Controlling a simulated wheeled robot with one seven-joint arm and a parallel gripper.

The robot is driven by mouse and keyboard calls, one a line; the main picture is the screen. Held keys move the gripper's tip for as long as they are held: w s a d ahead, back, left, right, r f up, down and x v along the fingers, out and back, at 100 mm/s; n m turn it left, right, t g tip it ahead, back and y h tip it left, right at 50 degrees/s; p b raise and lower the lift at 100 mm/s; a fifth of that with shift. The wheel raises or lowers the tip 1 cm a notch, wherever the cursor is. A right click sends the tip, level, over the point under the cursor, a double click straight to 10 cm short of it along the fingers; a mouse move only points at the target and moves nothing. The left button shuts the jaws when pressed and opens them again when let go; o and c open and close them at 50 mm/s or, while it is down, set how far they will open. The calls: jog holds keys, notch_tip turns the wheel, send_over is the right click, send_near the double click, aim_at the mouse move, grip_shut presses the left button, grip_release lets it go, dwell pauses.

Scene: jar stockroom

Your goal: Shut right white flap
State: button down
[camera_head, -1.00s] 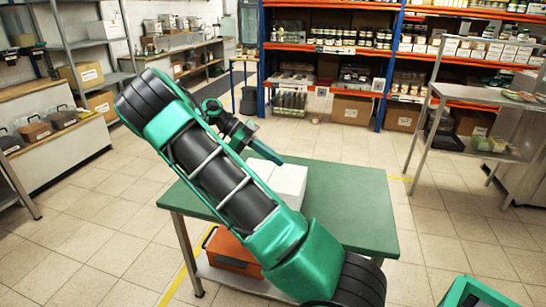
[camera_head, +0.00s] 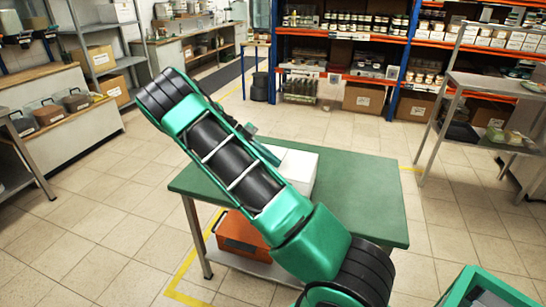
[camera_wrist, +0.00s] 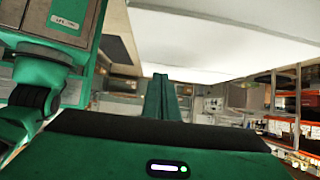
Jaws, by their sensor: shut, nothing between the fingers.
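A white box (camera_head: 303,168) sits on the green-topped table (camera_head: 365,190), partly hidden behind my arm. Its right white flap cannot be told apart from the rest of the box in the head view. In the wrist view a broad white surface (camera_wrist: 230,35) fills the top, close above my gripper; I cannot tell whether it is the flap or a box wall. My gripper (camera_wrist: 160,95) is shut, with its green fingers together and nothing between them. The fingertips appear near the lower edge of that white surface; contact cannot be told. In the head view my arm mostly hides the gripper.
An orange-brown crate (camera_head: 240,235) rests on the table's lower shelf. A metal rack (camera_head: 490,110) stands at the right, and stocked shelving (camera_head: 345,75) at the back.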

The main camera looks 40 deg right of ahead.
jog(key=shift+s+d+f, duration=0.1)
jog(key=shift+s+f, duration=0.05)
dwell(0.5)
jog(key=shift+s+d+f, duration=0.25)
jog(key=shift+s+d, duration=0.05)
jog(key=shift+s, duration=0.2)
jog(key=r, duration=0.1)
jog(key=w+r, duration=0.1)
jog(key=r, duration=0.1)
jog(key=shift+w+a+r, duration=0.15)
jog(key=shift+a+r, duration=0.2)
jog(key=shift+r, duration=0.05)
jog(key=w+a+f, duration=0.1)
jog(key=w, duration=0.1)
jog(key=w+a+f, duration=0.1)
jog(key=w+a, duration=0.1)
jog(key=w+a+f, duration=0.1)
jog(key=w, duration=0.2)
jog(key=shift+w+a+f, duration=0.1)
jog(key=shift+a, duration=0.15)
